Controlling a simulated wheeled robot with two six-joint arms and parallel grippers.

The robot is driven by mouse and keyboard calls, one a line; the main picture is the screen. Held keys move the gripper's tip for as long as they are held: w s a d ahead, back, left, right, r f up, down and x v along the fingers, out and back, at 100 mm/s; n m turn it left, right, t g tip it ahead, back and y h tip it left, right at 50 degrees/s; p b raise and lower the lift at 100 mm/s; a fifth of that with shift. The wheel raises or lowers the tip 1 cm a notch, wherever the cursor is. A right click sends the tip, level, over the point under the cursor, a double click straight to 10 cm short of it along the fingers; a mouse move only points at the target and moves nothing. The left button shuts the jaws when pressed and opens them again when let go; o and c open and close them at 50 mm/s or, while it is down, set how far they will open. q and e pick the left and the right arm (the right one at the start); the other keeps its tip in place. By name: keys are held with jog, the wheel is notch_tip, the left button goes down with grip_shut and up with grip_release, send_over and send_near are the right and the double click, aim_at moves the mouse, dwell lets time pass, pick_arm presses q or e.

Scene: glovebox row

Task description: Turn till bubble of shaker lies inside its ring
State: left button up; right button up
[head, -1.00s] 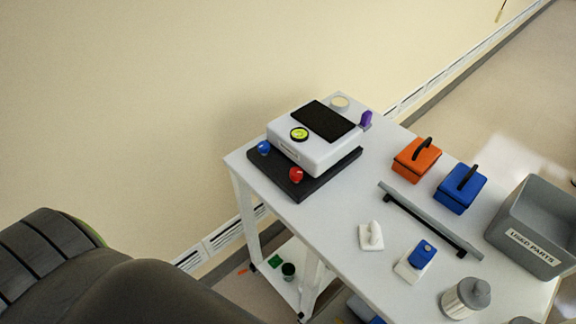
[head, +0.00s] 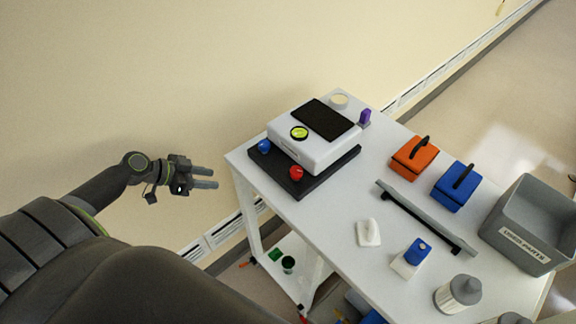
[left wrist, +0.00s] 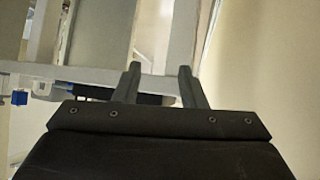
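The shaker (head: 318,148) stands on the white table, with a black plate on its top. Its bubble level (head: 299,132) is a round yellow-green disc with a dark ring; the bubble itself is too small to place. A blue knob (head: 264,146) and a red knob (head: 296,173) sit at the front corners of its dark base (head: 325,172). My left gripper (head: 215,178) is left of the table, apart from the shaker, its two fingers spread and empty. The fingers also show apart in the left wrist view (left wrist: 160,82). My right gripper is not in view.
Orange (head: 414,158) and blue (head: 458,187) handled boxes, a grey bar (head: 425,218), a grey bin (head: 530,225) and a lidded jar (head: 458,294) stand on the table's right side. The wall (head: 120,80) runs behind. The table's left front corner (head: 240,160) is clear.

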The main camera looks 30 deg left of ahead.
pick_arm(q)
jog(key=d+r+m+g+h, duration=0.1)
jog(key=d+r+m+h, duration=0.55)
jog(key=r, duration=0.85)
jog(key=n+y+p, duration=0.1)
jog(key=y+p, duration=0.1)
jog(key=p, duration=0.3)
send_near(293, 170)
jog(key=shift+h, duration=0.25)
jog(key=x, duration=0.7)
jog(key=shift+w, duration=0.1)
jog(key=shift+x, duration=0.95)
jog(key=shift+a+f, duration=0.1)
jog(key=shift+f, duration=0.05)
jog(key=shift+c, duration=0.5)
jog(key=c, duration=0.6)
jog(key=shift+n, duration=0.25)
jog(key=shift+n, duration=0.3)
